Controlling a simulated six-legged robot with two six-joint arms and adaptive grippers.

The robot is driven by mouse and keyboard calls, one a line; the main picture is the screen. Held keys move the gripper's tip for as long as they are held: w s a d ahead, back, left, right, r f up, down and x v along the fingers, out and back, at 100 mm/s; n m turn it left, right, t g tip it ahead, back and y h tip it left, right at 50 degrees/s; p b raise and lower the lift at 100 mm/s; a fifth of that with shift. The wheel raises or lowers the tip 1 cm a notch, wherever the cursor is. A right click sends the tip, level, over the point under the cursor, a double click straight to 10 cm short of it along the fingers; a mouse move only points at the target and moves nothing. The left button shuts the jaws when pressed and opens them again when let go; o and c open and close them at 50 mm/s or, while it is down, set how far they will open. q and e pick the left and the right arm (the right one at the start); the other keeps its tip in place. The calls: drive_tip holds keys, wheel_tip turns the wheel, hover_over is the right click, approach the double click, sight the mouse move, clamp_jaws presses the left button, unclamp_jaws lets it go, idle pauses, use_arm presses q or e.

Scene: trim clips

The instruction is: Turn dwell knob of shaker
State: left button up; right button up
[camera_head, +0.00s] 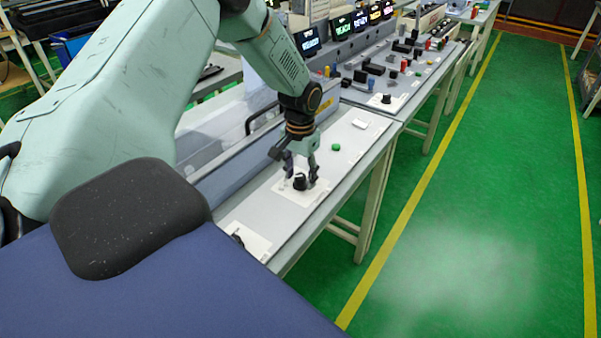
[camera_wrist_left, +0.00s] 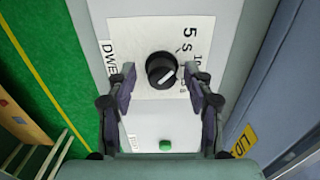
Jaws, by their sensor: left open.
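The dwell knob (camera_wrist_left: 161,70) is a round black knob with a white pointer line, on a white label plate with printed numbers and partly hidden lettering that starts "DWE". The pointer slants toward the upper right in the left wrist view. In the head view the knob (camera_head: 300,182) sits on its white plate (camera_head: 291,197) on the grey panel of the shaker (camera_head: 345,150). My left gripper (camera_wrist_left: 164,78) is open, with one finger on each side of the knob; I cannot tell whether either touches it. It points down over the knob in the head view (camera_head: 301,175). My right gripper is not in view.
A green button (camera_head: 336,147) and a small white switch (camera_head: 360,124) lie farther along the panel. Another dark knob (camera_head: 238,239) is nearer me. A row of panels with displays (camera_head: 341,25) stands beyond. The green floor (camera_head: 470,200) at right is clear.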

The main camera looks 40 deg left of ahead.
use_arm(q)
drive_tip(key=shift+w+a+f, duration=0.3)
drive_tip(key=shift+a+f, duration=0.05)
drive_tip(key=shift+a, duration=0.05)
drive_tip(key=shift+c, duration=1.2)
drive_tip(key=shift+d, duration=0.1)
drive_tip(key=shift+c, duration=0.8)
drive_tip(key=shift+s+d+r, duration=0.15)
drive_tip(key=shift+d+r, duration=0.1)
drive_tip(key=shift+d, duration=0.1)
drive_tip(key=shift+c, duration=2.2)
drive_tip(key=shift+s+a, duration=0.1)
drive_tip(key=shift+a, duration=0.1)
clamp_jaws()
drive_tip(key=shift+d, duration=0.1)
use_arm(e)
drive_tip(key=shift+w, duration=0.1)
